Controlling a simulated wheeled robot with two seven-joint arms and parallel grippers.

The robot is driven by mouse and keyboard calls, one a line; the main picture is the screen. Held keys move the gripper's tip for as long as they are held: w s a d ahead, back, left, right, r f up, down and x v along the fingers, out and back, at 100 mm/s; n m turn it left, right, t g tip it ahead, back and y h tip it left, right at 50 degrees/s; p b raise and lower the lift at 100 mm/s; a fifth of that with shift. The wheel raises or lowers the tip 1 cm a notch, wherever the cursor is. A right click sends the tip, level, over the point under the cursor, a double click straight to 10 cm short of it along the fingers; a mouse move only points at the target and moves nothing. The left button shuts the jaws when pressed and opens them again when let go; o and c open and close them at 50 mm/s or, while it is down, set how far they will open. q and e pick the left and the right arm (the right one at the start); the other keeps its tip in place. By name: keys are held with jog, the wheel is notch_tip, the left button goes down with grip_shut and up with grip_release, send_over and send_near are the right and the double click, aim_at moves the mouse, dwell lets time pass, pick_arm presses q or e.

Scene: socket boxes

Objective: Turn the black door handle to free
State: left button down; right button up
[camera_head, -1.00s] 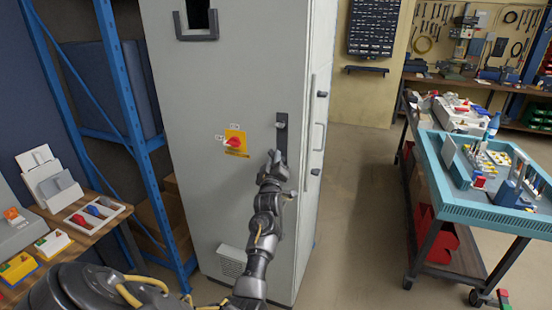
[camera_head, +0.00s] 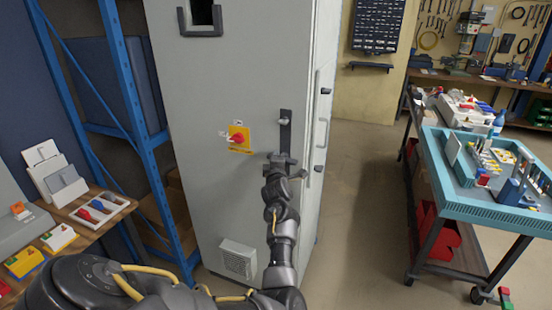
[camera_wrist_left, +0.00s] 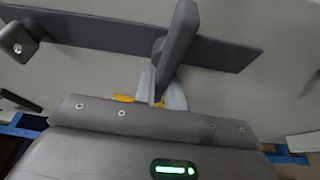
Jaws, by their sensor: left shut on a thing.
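The black door handle sits on a dark upright plate (camera_head: 286,125) on the grey cabinet's front, near its right edge. In the left wrist view the plate runs across the picture, and the dark lever (camera_wrist_left: 178,45) stands out from it toward the camera. My left gripper (camera_head: 281,162) is at the lower part of the plate. In the left wrist view its grey fingers (camera_wrist_left: 166,92) are shut on the lever. The gripper body hides part of the handle in the head view. My right gripper is not in view.
A red rotary switch on a yellow plate (camera_head: 239,139) is left of the handle. A blue shelf rack (camera_head: 126,95) and a bench (camera_head: 85,200) with small parts stand at left. A teal-topped cart (camera_head: 485,205) stands at right. The floor between cabinet and cart is clear.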

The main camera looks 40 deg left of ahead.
pick_arm(q)
jog(key=shift+f+n, duration=0.1)
jog(key=shift+n, duration=0.4)
jog(key=c, duration=1.5)
grip_release()
jog(key=shift+o, duration=0.2)
